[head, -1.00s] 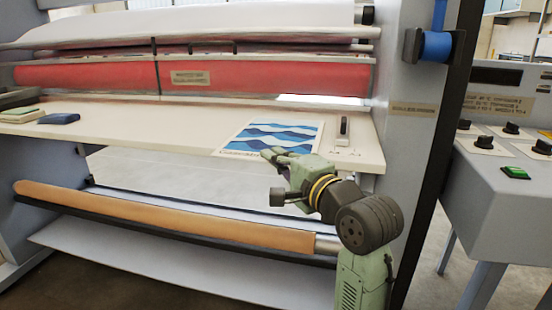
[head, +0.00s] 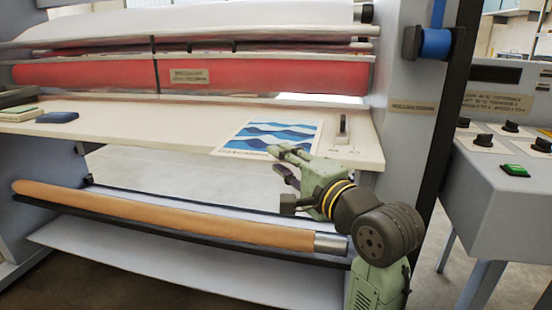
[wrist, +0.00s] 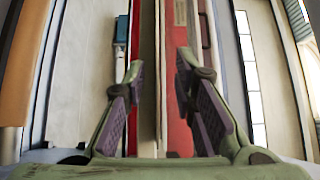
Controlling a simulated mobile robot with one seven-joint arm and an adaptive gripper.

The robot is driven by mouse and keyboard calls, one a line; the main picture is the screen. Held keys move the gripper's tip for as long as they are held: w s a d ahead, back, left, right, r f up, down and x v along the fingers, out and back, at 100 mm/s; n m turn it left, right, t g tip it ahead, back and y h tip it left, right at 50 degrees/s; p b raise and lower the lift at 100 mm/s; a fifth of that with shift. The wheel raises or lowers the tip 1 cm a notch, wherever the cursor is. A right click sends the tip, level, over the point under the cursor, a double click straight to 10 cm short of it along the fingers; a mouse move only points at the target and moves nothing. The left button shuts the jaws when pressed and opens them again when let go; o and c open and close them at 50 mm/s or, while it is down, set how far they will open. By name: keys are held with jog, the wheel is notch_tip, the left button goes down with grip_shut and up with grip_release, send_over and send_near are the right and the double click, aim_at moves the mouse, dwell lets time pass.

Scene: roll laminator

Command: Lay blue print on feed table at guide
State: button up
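The blue print (head: 265,136), a white-bordered sheet with blue waves, lies flat on the cream feed table (head: 180,130), near its right end. A small dark-and-white guide (head: 342,128) stands upright on the table just right of the print, with a narrow gap between them. My gripper (head: 278,160) is at the table's front edge by the print's lower right corner, its fingers spread. In the wrist view my gripper (wrist: 158,75) is open with nothing held between the fingers. I cannot make out the print there.
A red roller (head: 110,77) runs behind the table. A brown roll (head: 160,213) lies below the table. The table's middle is clear. A control console (head: 500,185) stands right.

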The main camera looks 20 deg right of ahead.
jog(key=v, duration=0.9)
jog(key=shift+b, duration=0.3)
